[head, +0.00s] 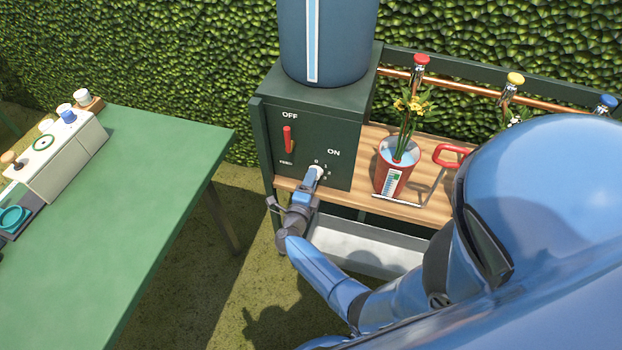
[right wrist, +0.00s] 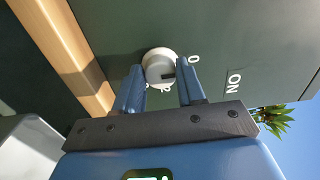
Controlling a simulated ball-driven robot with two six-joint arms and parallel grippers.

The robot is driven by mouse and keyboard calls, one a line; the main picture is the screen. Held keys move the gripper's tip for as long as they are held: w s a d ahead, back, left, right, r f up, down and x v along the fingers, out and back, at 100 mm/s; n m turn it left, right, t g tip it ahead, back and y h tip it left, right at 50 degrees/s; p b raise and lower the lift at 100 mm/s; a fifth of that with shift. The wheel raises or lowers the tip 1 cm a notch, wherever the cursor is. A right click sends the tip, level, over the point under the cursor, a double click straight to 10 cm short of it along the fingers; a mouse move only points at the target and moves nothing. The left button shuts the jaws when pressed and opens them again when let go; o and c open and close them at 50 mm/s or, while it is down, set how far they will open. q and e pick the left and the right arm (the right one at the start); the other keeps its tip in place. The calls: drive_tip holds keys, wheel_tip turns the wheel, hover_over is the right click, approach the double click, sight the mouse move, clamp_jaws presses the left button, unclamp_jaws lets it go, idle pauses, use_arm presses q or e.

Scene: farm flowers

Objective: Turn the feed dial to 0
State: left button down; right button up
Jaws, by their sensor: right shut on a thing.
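The white feed dial (head: 319,170) sits low on the front of the dark green feed box, with small numerals around it. In the right wrist view the dial (right wrist: 156,62) is a round white knob with a dark pointer mark facing right, near the 0 but seemingly a little below it; the exact setting is hard to tell. My right gripper (head: 312,178) is at the dial, its two blue fingers on either side of the knob, shut on it. The fingers partly hide the dial in the head view. My left gripper is out of view.
A red pot (head: 396,178) with yellow flowers stands on the wooden shelf to the right. A grey trough (head: 365,248) lies below. A green table (head: 150,190) is at left.

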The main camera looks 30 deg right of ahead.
idle(0.4)
drive_tip(key=o, duration=1)
drive_tip(key=v, duration=1.1)
drive_tip(key=shift+d, duration=0.1)
